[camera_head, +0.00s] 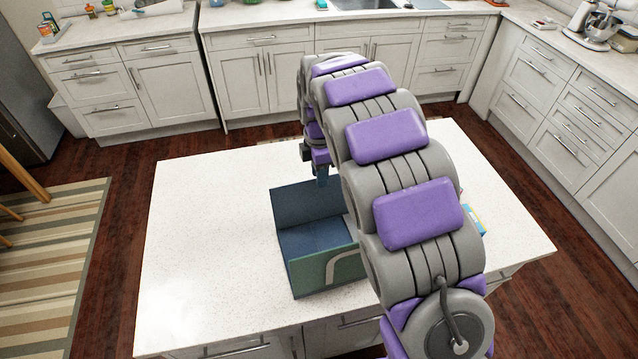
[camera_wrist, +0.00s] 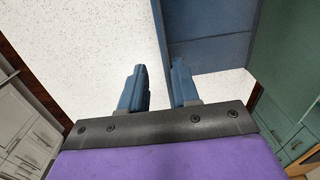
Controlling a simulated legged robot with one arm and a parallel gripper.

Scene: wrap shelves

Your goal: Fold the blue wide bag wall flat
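A wide bag with dark blue walls stands open on the white island. Its blue wide wall (camera_head: 305,204) rises at the back, and the wall also shows in the wrist view (camera_wrist: 208,18). A green wall (camera_head: 310,276) with a pale curved handle stands at the front, and green also shows at the right of the wrist view (camera_wrist: 288,62). The bag's right part is hidden behind my arm. My gripper (camera_head: 322,178) is at the far side of the blue wall, near its top edge. Contact is unclear.
The island top (camera_head: 210,230) is clear to the left of the bag. A small blue and yellow box (camera_head: 477,219) lies right of my arm, partly hidden. Kitchen counters line the back and right, beyond the wooden floor.

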